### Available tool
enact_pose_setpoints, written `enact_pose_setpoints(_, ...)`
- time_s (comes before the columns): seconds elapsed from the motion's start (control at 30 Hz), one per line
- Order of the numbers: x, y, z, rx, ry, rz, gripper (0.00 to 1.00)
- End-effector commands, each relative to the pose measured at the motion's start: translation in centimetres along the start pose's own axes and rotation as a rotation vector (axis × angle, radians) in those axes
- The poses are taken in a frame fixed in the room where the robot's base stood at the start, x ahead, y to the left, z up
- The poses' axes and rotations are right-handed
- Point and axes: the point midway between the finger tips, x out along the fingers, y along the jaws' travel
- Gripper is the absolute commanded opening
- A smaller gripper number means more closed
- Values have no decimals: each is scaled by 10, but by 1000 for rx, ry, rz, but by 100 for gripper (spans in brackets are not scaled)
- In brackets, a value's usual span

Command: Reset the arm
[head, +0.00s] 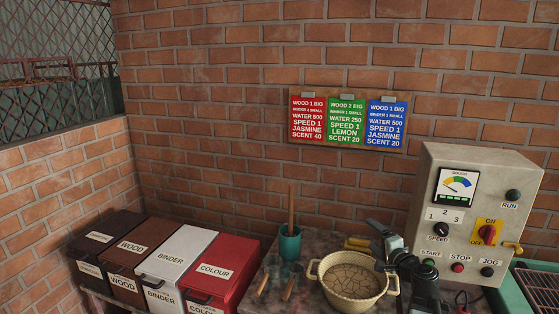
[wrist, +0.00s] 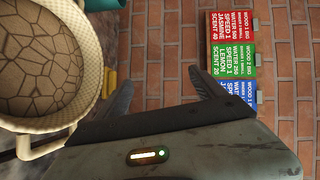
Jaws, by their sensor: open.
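My gripper (wrist: 163,88) is open and empty in the wrist view, its two dark fingers spread apart. In the head view my gripper (head: 378,245) is above the worktable, at the back right rim of a cream two-handled basin (head: 353,299). I cannot tell whether it touches the basin. The basin also shows in the wrist view (wrist: 97,75), left of the fingers. A brown, cracked-looking surface fills the basin.
A grey control box (head: 470,210) with knobs and buttons stands close on the right. A teal cup (head: 290,245) with a wooden stick stands behind the basin to the left. Labelled bins (head: 170,262) line the left. Red, green and blue recipe cards (head: 347,122) hang on the brick wall.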

Motion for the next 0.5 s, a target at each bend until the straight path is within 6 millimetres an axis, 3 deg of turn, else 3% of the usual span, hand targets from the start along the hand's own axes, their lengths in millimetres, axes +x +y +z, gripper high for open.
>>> enact_pose_setpoints(0.03, 16, 1, 46, -58, -88, 27, 80)
enact_pose_setpoints(0.13, 34, 12, 132, -197, -265, 100, 80)
enact_pose_setpoints(0.23, 36, 33, 215, -359, -456, 191, 80)
enact_pose_setpoints(0.3, 26, 55, 268, -490, -595, 275, 80)
enact_pose_setpoints(0.4, -4, 99, 322, -711, -800, 448, 80)
enact_pose_setpoints(0.47, -28, 127, 328, -833, -896, 583, 80)
enact_pose_setpoints(0.5, -45, 143, 320, -896, -939, 677, 80)
